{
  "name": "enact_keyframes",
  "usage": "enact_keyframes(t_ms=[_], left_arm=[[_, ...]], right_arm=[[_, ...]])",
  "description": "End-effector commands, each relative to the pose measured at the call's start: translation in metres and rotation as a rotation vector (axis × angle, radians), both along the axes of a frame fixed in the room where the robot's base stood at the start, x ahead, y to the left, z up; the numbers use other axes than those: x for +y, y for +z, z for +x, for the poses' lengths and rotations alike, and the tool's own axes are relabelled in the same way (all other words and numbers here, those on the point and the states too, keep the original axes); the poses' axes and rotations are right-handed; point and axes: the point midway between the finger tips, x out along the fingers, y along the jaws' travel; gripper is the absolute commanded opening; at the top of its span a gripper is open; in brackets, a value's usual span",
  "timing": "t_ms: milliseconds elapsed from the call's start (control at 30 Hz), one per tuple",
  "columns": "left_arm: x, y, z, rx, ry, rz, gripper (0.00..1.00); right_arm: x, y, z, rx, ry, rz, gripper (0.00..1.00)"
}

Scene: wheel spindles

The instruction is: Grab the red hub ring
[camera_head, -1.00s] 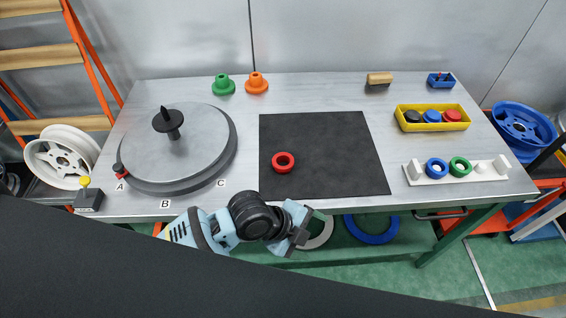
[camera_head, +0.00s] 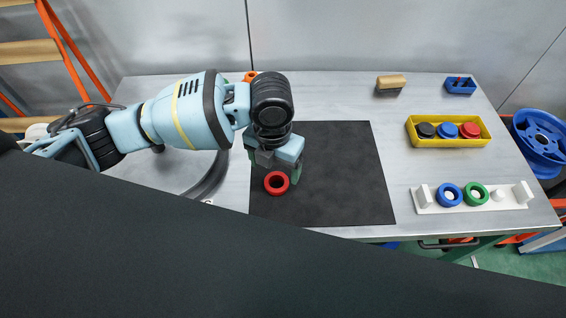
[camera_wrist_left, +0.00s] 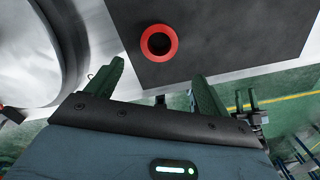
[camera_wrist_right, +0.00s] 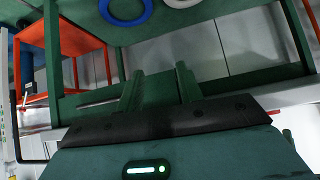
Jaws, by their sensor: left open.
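The red hub ring (camera_head: 276,192) lies flat on the black mat (camera_head: 340,180), near its left front part. My left gripper (camera_head: 274,168) is open and empty, above the mat just behind the ring in the head view. In the left wrist view the ring (camera_wrist_left: 158,57) shows whole, ahead of and between the two spread fingers (camera_wrist_left: 158,72), not touched by them. My right gripper (camera_wrist_right: 160,82) shows only in its own wrist view, fingers apart with nothing between them, facing the green frame under the table.
A yellow tray (camera_head: 450,143) with black, blue and red pieces and a white rack (camera_head: 510,203) with blue and green rings stand at right. A wooden block (camera_head: 391,80) and a small blue box (camera_head: 460,86) stand behind. My left arm hides much of the turntable.

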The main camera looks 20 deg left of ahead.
Motion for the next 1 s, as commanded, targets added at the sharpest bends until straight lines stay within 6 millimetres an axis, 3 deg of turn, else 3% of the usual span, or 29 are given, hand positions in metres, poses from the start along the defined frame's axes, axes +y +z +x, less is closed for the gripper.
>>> enact_keyframes(t_ms=[267, 567, 767, 1000], left_arm=[[0.001, 0.000, 0.000, 0.001, -0.007, 0.004, 0.81], [0.001, -0.025, 0.000, 0.003, -0.005, 0.005, 0.81], [0.001, -0.030, 0.001, 0.001, -0.005, 0.003, 0.81], [0.001, -0.062, 0.006, 0.001, -0.006, 0.004, 0.81]], right_arm=[[0.000, -0.005, -0.010, 0.021, 0.000, 0.000, 0.36], [0.000, -0.011, -0.018, 0.041, 0.000, -0.002, 0.36], [0.000, -0.009, -0.013, 0.031, 0.001, -0.002, 0.36], [0.000, -0.004, -0.010, 0.020, 0.001, -0.001, 0.36]])
